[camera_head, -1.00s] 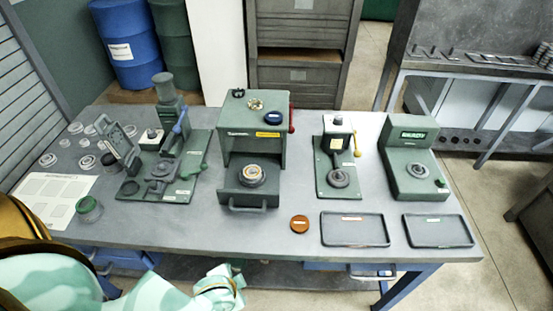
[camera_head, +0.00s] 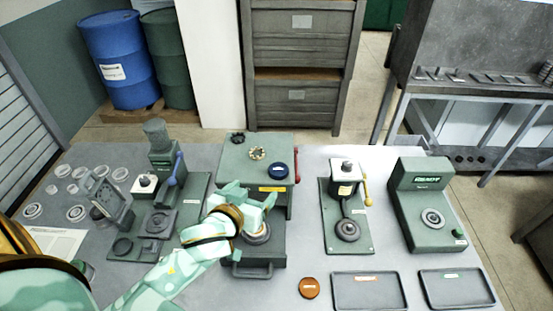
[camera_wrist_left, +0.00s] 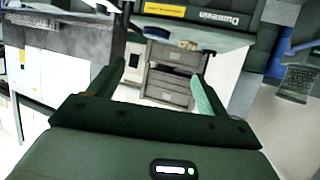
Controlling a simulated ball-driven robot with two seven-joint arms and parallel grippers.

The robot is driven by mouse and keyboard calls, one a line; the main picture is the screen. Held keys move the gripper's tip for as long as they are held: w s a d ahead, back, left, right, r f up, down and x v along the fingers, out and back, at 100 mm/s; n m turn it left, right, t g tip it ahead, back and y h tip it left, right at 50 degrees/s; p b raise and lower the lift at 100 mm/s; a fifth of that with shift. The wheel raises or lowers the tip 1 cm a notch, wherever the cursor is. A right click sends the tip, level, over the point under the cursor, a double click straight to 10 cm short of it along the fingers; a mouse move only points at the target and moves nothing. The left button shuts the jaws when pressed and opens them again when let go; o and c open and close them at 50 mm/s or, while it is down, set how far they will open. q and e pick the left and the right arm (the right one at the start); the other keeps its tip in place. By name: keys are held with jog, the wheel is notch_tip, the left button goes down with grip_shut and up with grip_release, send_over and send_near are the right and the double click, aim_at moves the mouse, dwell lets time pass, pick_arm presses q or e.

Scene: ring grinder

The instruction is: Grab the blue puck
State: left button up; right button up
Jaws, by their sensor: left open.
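The blue puck (camera_head: 278,170) lies flat on the right part of the top of the green middle machine (camera_head: 236,158), above its yellow label. My left gripper (camera_head: 252,192) is open and empty, in front of that machine, below and a little left of the puck in the head view. Its two spread fingers (camera_wrist_left: 160,88) show in the left wrist view with nothing between them. My right gripper is not in view.
A gold ring part (camera_head: 257,153) and a dark knob (camera_head: 238,138) share the machine top with the puck. A red lever (camera_head: 297,165) stands at its right side. An orange puck (camera_head: 309,288) and two dark trays (camera_head: 368,291) lie at the table front.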

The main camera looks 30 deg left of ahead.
pick_arm(q)
send_near(278, 170)
jog(key=b+x, duration=0.1)
jog(key=x, duration=0.7)
jog(key=shift+w+f, duration=0.15)
jog(key=shift+w, duration=0.15)
jog(key=shift+s, duration=0.1)
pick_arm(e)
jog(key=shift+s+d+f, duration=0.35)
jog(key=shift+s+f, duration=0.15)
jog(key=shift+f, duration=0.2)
pick_arm(q)
jog(key=c, duration=1.1)
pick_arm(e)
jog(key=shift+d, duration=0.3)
